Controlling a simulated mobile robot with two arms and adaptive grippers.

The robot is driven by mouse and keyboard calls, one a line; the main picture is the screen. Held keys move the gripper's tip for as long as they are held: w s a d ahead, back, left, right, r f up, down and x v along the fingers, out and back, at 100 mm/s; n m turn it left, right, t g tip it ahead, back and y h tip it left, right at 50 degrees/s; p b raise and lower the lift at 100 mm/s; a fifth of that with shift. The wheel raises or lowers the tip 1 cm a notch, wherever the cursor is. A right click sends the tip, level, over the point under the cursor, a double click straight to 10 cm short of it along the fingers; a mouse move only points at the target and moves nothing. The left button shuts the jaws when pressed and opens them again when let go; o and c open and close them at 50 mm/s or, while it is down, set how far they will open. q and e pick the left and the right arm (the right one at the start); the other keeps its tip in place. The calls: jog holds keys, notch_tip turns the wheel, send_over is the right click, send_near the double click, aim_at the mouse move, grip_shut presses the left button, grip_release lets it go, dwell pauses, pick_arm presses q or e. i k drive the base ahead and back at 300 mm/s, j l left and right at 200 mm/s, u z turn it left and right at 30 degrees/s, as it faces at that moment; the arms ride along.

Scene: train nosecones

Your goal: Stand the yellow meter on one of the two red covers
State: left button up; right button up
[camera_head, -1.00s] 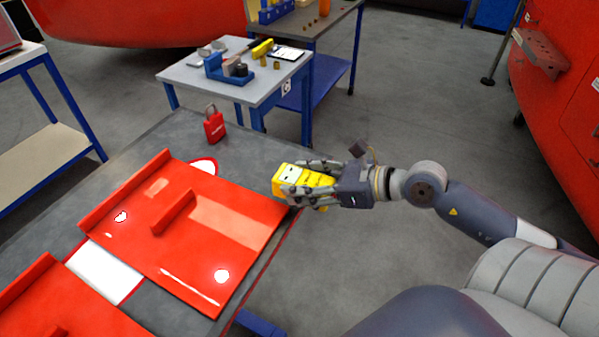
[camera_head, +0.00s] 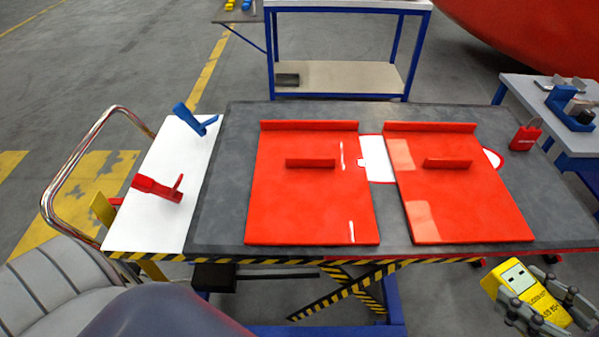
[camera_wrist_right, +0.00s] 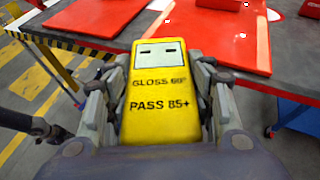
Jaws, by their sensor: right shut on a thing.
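My right gripper (camera_head: 545,306) is shut on the yellow meter (camera_head: 519,285) at the lower right of the head view, off the table's front edge. In the right wrist view the meter (camera_wrist_right: 157,95) sits between the fingers, its face with "GLOSS 60°" and "PASS 85+" showing. Two red covers lie flat on the dark table top: the left cover (camera_head: 310,205) and the right cover (camera_head: 465,205). Each has a raised bar and a lip along its far edge. Nothing stands on either cover. My left gripper is not in view.
The dark table (camera_head: 225,190) has a striped front edge. A white board (camera_head: 150,215) at its left holds a blue clamp (camera_head: 190,118) and a red clamp (camera_head: 158,188). A red padlock (camera_head: 525,136) stands at the right. A workbench (camera_head: 345,78) stands behind.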

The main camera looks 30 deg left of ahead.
aim_at(312, 210)
jog(key=k+u, duration=0.15)
jog(key=u, duration=1.05)
jog(key=l+u, duration=0.95)
jog(key=l, duration=0.2)
